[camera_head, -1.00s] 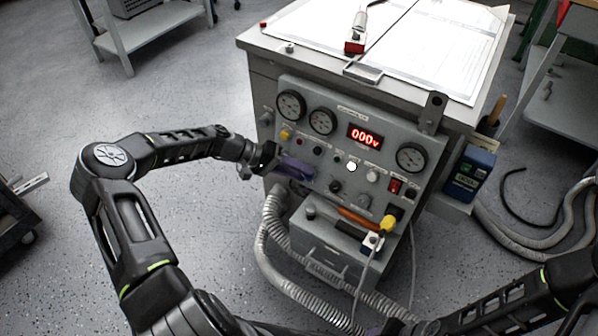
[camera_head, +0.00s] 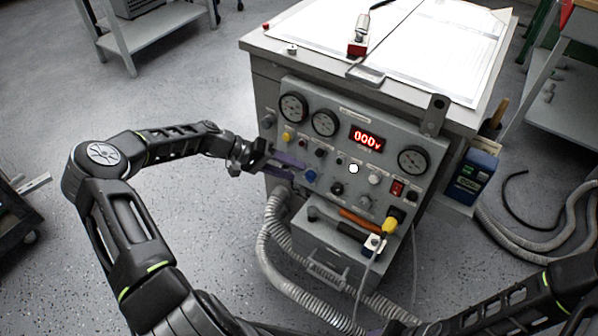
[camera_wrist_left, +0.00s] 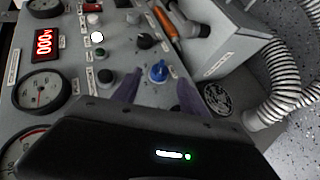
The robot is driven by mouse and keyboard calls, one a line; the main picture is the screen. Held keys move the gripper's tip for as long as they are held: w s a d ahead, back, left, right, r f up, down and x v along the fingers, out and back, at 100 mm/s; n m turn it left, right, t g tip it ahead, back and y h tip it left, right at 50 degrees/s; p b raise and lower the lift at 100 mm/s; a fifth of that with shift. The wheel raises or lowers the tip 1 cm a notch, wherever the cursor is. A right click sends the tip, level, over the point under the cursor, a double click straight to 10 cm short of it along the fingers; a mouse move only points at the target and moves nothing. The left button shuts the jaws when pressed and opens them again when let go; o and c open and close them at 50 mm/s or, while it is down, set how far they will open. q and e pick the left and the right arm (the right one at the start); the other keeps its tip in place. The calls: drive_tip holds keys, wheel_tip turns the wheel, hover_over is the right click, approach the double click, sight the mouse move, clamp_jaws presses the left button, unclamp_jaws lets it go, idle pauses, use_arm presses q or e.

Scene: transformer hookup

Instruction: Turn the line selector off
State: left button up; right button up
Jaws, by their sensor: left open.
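The grey control panel (camera_head: 345,150) faces me with gauges, a red "000v" display (camera_head: 366,138) and several knobs. The labels are too small to read, so I cannot tell which knob is named the line selector. A blue knob (camera_head: 310,175) sits low on the panel's left side; it also shows in the left wrist view (camera_wrist_left: 157,72). My left gripper (camera_head: 300,169) is open and empty, its purple fingers pointing at the panel. In the wrist view the blue knob appears between and just beyond the fingertips, apart from them. My right gripper (camera_head: 388,328) is mostly cut off at the bottom edge.
A grey box (camera_head: 325,248) and ribbed hoses (camera_head: 265,250) lie below. Floor left of the panel is clear.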

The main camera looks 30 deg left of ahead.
use_arm(q)
drive_tip(key=v, duration=0.4)
drive_tip(key=shift+a, duration=0.15)
idle(0.4)
